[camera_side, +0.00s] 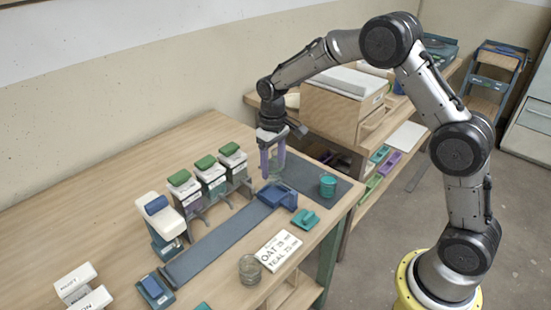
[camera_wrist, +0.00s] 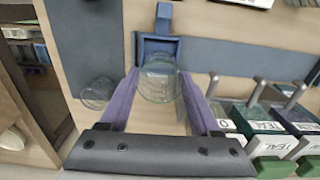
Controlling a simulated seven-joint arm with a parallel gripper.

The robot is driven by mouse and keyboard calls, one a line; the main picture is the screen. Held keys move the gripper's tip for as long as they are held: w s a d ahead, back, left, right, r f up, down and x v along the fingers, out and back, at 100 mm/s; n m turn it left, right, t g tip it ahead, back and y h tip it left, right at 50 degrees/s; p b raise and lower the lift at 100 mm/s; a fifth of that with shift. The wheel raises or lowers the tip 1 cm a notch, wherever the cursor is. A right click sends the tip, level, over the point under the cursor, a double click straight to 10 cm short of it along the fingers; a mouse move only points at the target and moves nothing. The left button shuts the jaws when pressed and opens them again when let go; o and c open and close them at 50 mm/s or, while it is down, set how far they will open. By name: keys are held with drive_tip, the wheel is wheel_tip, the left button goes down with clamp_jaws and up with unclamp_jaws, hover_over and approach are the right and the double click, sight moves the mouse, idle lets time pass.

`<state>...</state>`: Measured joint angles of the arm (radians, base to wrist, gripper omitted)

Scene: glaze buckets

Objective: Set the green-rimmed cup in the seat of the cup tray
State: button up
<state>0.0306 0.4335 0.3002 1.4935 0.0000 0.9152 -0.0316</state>
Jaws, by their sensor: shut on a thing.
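My gripper (camera_side: 273,158) points down with its purple fingers shut on a clear cup (camera_wrist: 158,82) that has a greenish rim. In the side view the cup is faint between the fingers. In the wrist view the cup overlaps the near edge of the tray (camera_wrist: 158,46). I cannot tell the cup's height above the table.
A teal cup-shaped thing (camera_side: 328,186) stands on the mat right of the tray. Dispensers with green lids (camera_side: 206,163) stand left. A clear glass (camera_side: 250,269), a lettered card (camera_side: 278,250) and a teal block (camera_side: 305,219) lie nearer the front edge.

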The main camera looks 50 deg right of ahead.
sight(273, 180)
drive_tip(key=shift+f, duration=2.5)
drive_tip(key=shift+f, duration=0.3)
drive_tip(key=o, duration=1)
drive_tip(key=shift+o, duration=0.2)
drive_tip(key=shift+r, duration=3.5)
